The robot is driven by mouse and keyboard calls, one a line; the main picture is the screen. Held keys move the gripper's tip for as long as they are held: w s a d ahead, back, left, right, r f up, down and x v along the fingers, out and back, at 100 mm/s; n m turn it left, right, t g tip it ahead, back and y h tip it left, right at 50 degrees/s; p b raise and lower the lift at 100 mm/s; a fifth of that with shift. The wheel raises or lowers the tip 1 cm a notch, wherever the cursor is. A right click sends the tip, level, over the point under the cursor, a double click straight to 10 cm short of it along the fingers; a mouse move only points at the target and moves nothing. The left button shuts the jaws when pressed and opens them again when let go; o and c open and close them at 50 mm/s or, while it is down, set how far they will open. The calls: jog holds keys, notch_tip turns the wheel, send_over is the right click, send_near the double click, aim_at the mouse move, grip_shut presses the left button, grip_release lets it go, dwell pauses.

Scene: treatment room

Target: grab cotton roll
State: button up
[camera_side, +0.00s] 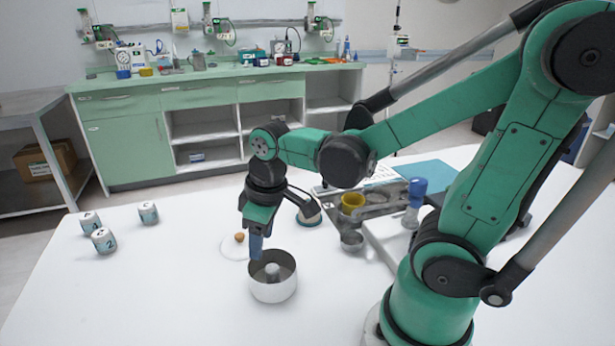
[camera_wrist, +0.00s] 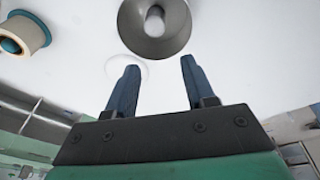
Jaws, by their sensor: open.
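A white cotton roll (camera_side: 272,271) stands inside a round white-and-steel cup (camera_side: 273,291) on the white table. In the wrist view the roll (camera_wrist: 155,20) shows as a pale end within the grey cup (camera_wrist: 168,43), at the top of the picture. My gripper (camera_side: 256,250) points down at the cup's back-left rim in the side view. In the wrist view its two blue fingers (camera_wrist: 158,72) are spread apart with nothing between them, and the cup lies beyond the fingertips. Whether a finger touches the rim cannot be told.
A white disc with a small brown knob (camera_side: 239,238) lies behind the cup. A tray (camera_side: 385,200) with a yellow cup (camera_side: 352,202) and a blue-topped item (camera_side: 417,190) is at the right. The table's front left is clear.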

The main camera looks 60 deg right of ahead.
aim_at(272, 268)
jog(key=shift+s+d+f+n+g, duration=0.2)
jog(key=shift+f+n+g, duration=0.05)
jog(key=shift+f+g, duration=0.3)
jog(key=shift+s+d+f+n+g, duration=0.2)
jog(key=shift+f+n+g, duration=0.05)
jog(key=shift+f+g, duration=0.25)
jog(key=shift+f, duration=2.85)
grip_shut()
